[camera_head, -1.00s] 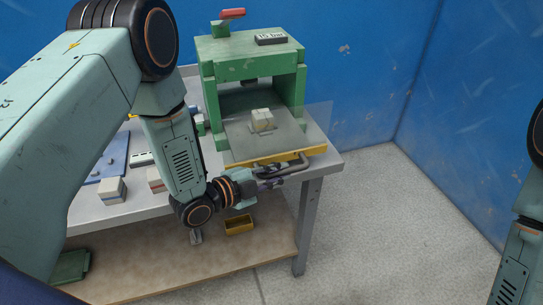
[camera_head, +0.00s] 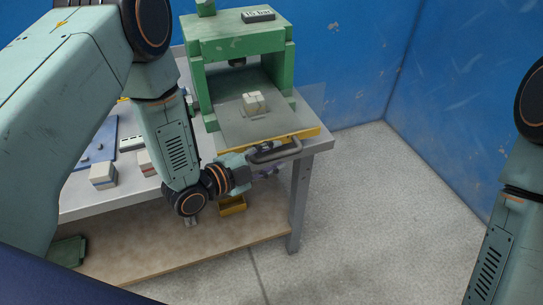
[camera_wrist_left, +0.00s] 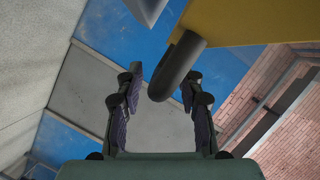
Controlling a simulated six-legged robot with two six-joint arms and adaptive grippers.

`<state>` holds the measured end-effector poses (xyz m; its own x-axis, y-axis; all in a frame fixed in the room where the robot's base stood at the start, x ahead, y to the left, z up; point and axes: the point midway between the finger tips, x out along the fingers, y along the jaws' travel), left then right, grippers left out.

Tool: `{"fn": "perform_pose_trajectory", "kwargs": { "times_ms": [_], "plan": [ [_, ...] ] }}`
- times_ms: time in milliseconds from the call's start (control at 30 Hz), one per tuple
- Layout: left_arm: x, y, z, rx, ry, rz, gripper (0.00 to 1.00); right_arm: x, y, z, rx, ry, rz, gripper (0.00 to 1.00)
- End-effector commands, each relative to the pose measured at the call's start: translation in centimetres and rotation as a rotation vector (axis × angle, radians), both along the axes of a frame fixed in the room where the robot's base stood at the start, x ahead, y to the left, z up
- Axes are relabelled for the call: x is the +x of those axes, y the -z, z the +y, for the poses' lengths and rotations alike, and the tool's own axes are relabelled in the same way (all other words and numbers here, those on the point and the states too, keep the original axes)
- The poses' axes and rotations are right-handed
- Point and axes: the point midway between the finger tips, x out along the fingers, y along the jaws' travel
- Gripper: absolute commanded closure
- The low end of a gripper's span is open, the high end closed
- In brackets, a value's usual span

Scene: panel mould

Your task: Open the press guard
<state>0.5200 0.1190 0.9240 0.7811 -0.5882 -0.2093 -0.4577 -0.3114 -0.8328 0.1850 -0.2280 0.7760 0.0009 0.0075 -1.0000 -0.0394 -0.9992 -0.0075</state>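The green press (camera_head: 238,45) stands on the table with a pale block (camera_head: 252,101) inside. Its guard looks like a clear panel at the front, with a yellow bar (camera_head: 300,134) along the lower edge. A dark curved handle (camera_head: 273,152) sticks out from the bar. My left gripper (camera_head: 265,172) is just below the handle, its fingers partly hidden by it. In the left wrist view the fingers (camera_wrist_left: 157,95) are spread, and the rounded end of the handle (camera_wrist_left: 178,68) shows near their tips, toward the right one. I cannot tell whether they touch. My right gripper is out of view.
The table's steel leg (camera_head: 297,205) and right edge are close to my left gripper. A small yellow bin (camera_head: 232,205) stands on the lower shelf. Blocks (camera_head: 103,175) and a blue board (camera_head: 97,145) lie on the table's left side. Floor at right is clear.

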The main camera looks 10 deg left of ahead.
Motion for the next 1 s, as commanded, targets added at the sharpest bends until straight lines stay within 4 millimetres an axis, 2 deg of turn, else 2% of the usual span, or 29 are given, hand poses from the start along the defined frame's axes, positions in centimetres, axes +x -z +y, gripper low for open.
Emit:
{"fn": "perform_pose_trajectory", "kwargs": {
  "times_ms": [333, 700, 1000],
  "plan": [
    [-0.7, -0.1, 0.7, 0.002, -0.005, 0.004, 0.63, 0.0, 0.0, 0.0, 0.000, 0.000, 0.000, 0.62],
    [-4.9, -1.3, 3.9, -0.003, -0.008, 0.003, 0.63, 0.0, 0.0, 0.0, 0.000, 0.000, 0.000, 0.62],
    [-7.5, -2.0, 5.8, -0.001, -0.007, 0.003, 0.63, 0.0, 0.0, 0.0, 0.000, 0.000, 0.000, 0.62]
  ]
}}
